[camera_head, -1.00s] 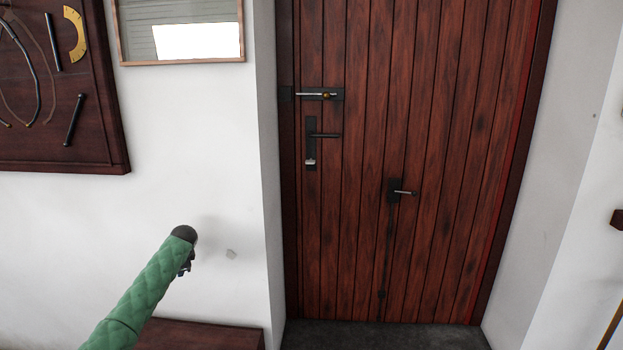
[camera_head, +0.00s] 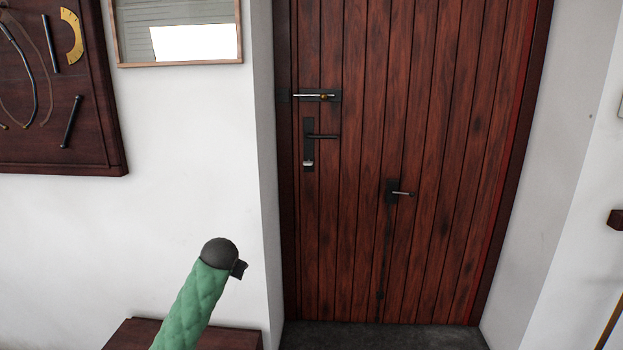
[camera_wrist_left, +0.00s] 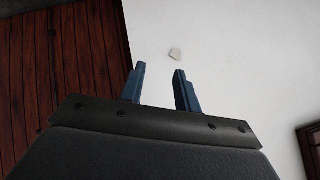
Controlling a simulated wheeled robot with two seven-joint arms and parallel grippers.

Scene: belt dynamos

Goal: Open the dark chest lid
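A dark reddish-brown flat top (camera_head: 235,339) shows at the bottom edge of the head view, against the white wall; it may be the chest lid, and its front and any handle are out of view. My left arm is in front of it. In the head view my left gripper (camera_head: 239,269) is mostly hidden behind its dark wrist, above this top. In the left wrist view its blue fingers (camera_wrist_left: 160,69) are apart with nothing between them, facing the white wall. My right gripper is in neither view.
A plank door (camera_head: 400,240) with a bolt and handles stands right of the wall corner. A dark board with tools (camera_head: 95,140) and a framed panel (camera_head: 180,62) hang on the wall. A small grey piece (camera_wrist_left: 174,54) is on the wall ahead of the fingers.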

